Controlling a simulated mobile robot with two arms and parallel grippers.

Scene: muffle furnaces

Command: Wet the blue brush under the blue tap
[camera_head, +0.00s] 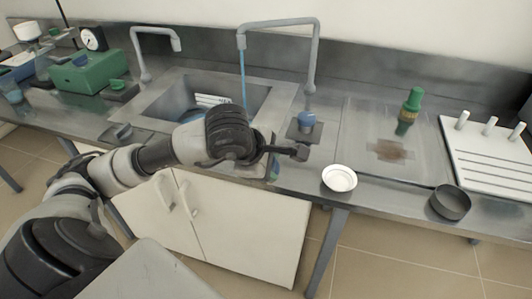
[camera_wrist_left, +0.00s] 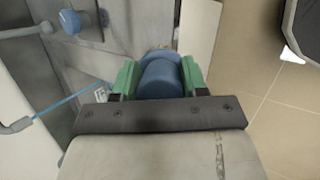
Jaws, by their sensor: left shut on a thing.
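My left gripper (camera_wrist_left: 158,82) has green fingers closed on the blue brush (camera_wrist_left: 160,78), seen end-on as a blue cylinder in the wrist view. In the head view the gripper (camera_head: 274,172) is mostly hidden by my wrist, near the counter's front edge, right of the sink. The tap with the blue knob (camera_head: 306,120) stands behind it. A blue water stream (camera_head: 243,75) runs from its spout (camera_head: 241,41) into the sink (camera_head: 158,103). The stream also shows left of the gripper in the wrist view (camera_wrist_left: 72,101), apart from the brush. My right gripper is out of view.
A second tap (camera_head: 139,60) stands left, not running. A white bowl (camera_head: 339,178) and dark bowl (camera_head: 450,203) sit near the right front edge. A green-handled object (camera_head: 412,101) stands on a brown-stained tray (camera_head: 350,135). A white rack (camera_head: 485,155) is far right.

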